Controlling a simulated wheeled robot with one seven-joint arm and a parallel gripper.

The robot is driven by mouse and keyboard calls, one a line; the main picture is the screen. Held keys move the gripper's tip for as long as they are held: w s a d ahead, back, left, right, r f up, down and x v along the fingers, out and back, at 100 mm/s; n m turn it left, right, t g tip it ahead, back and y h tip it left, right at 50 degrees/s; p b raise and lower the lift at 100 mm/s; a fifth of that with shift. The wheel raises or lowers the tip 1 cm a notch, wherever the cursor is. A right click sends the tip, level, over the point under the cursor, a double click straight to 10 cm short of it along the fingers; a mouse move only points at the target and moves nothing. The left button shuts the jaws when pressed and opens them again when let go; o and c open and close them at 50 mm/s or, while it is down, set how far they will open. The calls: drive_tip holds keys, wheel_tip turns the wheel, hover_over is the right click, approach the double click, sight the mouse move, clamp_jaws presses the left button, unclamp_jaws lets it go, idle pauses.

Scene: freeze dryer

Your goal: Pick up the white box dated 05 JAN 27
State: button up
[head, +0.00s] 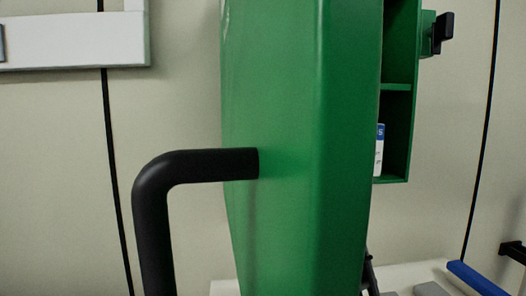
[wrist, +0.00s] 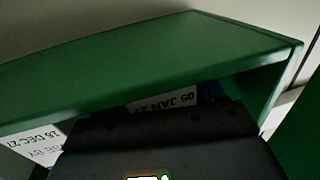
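In the wrist view, a white label reading 05 JAN 27, upside down (wrist: 163,102), shows on a box inside a green compartment. Most of this box is hidden behind my black gripper (wrist: 172,130), which fills the lower middle right in front of it. I cannot see the fingertips, whether they are open, or whether they touch the box. A second white box (wrist: 42,145), at the lower left, carries an upside-down label that seems to read 15 DEC 27. In the head view, a white and blue box (head: 379,150) shows partly on a lower shelf; its date is not readable.
A large green panel (head: 290,120) with a black bent handle (head: 155,200) blocks much of the head view. Behind it is an open green cabinet (head: 398,87) with a black knob (head: 443,30). In the wrist view, a green board (wrist: 170,60) lies close above my gripper.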

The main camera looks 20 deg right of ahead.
drive_tip(key=c, duration=0.5)
drive_tip(key=shift+o, duration=0.2)
drive_tip(key=shift+r, duration=0.1)
